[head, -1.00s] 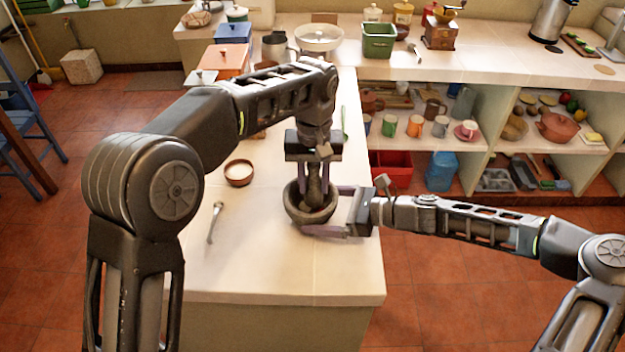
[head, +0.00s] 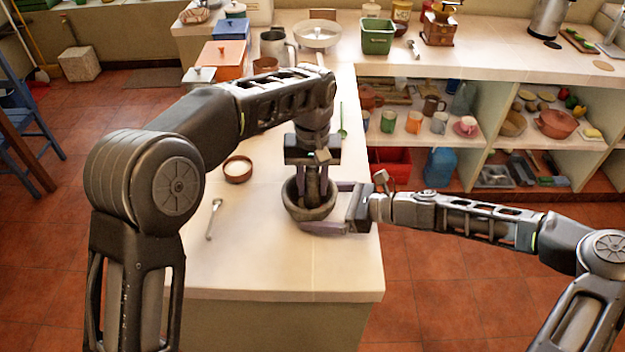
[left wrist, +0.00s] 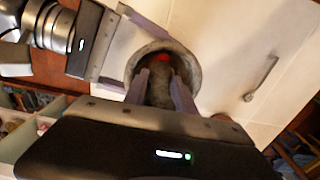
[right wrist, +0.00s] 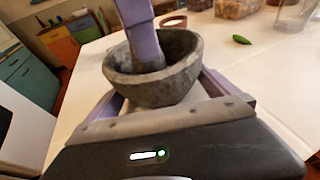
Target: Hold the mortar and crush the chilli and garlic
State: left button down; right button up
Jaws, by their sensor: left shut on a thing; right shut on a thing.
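The grey stone mortar (head: 308,213) stands on the pale counter near its right edge. My right gripper (head: 322,207) is shut around the mortar's sides. The right wrist view shows the mortar (right wrist: 150,88) upright between its fingers. My left gripper (head: 313,186) points straight down over the mortar, shut on the grey pestle (left wrist: 160,90), with the fingertips inside the bowl. A red bit of chilli (left wrist: 161,59) shows beside the pestle in the left wrist view. Garlic cannot be made out; the mortar's bottom is mostly hidden.
Pots and boxes stand at the far end. The counter's front part (head: 280,265) is clear.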

pick_arm(q)
jog(key=shift+f, duration=0.4)
pick_arm(e)
jog(key=shift+r, duration=0.1)
dwell(1.2)
pick_arm(q)
jog(key=shift+r, duration=1.65)
jog(key=shift+r, duration=0.15)
jog(key=shift+r, duration=2.25)
pick_arm(e)
jog(key=o, duration=0.5)
